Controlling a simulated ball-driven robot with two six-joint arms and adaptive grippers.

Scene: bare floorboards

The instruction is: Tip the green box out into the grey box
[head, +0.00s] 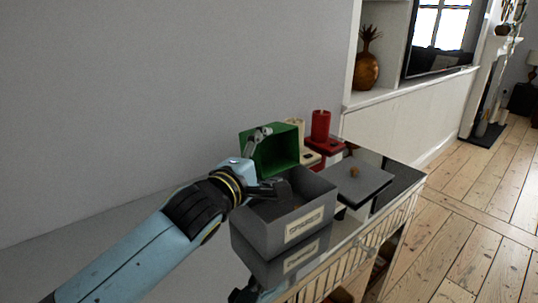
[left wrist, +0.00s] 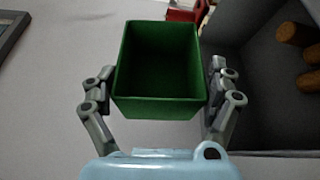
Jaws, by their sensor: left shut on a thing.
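The green box (head: 277,152) is held by my left gripper (head: 270,160) just behind the grey box (head: 290,231). It is tilted, with its open side facing the head camera. In the left wrist view, the green box (left wrist: 158,108) sits between the two fingers of my left gripper (left wrist: 158,92), and its inside looks empty. The grey box (left wrist: 262,138) lies to its right in that view. Several brown cylinders (left wrist: 294,34) are inside the grey box.
The boxes are at a shiny cabinet top (head: 168,222) against a grey wall. A red candle (head: 320,126) and a red and cream object stand behind. A dark flat plate (head: 367,186) with a small brown thing (head: 354,172) on it is right of the grey box.

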